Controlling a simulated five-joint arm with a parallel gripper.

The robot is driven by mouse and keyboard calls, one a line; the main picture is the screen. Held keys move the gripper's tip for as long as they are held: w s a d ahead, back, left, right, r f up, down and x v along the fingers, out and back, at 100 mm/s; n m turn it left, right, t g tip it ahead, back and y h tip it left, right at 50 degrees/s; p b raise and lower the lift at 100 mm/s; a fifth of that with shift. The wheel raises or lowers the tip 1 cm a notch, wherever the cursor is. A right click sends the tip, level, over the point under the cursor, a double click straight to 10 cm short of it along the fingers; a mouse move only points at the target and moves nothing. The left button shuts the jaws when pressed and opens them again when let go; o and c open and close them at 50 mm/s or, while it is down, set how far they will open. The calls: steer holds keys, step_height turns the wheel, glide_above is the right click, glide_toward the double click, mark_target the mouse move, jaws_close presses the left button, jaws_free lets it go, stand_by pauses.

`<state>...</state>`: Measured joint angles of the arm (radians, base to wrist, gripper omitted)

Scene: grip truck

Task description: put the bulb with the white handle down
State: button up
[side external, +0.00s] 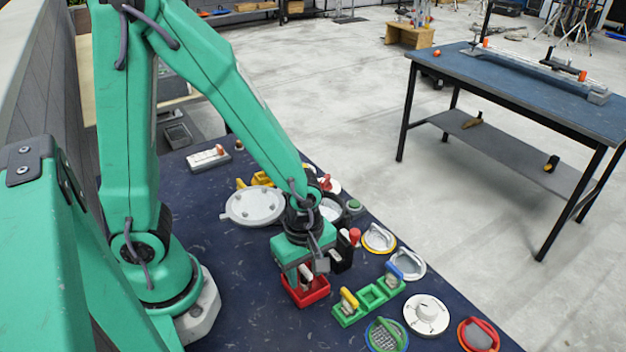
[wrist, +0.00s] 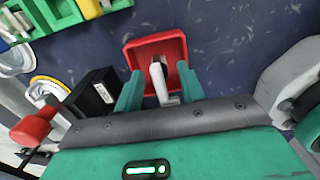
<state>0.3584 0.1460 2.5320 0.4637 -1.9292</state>
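The bulb with the white handle (wrist: 166,87) stands in the square red tray (wrist: 133,50), between my fingers in the wrist view. Its handle (side external: 306,274) also shows above the red tray (side external: 311,297) in the side view. My gripper (wrist: 160,82) is low over the tray, with a teal finger on each side of the handle. A gap shows between the handle and the fingers, so the gripper looks open around it. The bulb's lower part is hard to make out, and I cannot tell whether it rests on the tray's floor.
A black box (wrist: 97,91) and a red knob (wrist: 32,127) are close beside my gripper. A green tray (side external: 371,297) with yellow- and blue-handled pieces stands to the right. A grey round lid (side external: 254,206) lies behind. Bare dark tabletop is left of the red tray.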

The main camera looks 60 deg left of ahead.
mark_target(304, 268)
steer(key=shift+r, duration=0.1)
step_height(304, 268, up, 12)
stand_by(1.0)
steer(key=shift+r, duration=0.1)
stand_by(0.4)
steer(key=s+a+r+m+t, duration=0.1)
steer(key=a+r+m+t, duration=0.4)
steer(key=m, duration=1.3)
steer(key=a+r, duration=0.4)
steer(key=shift+s+r+t, duration=0.25)
steer(key=shift+s+t, duration=0.05)
stand_by(0.5)
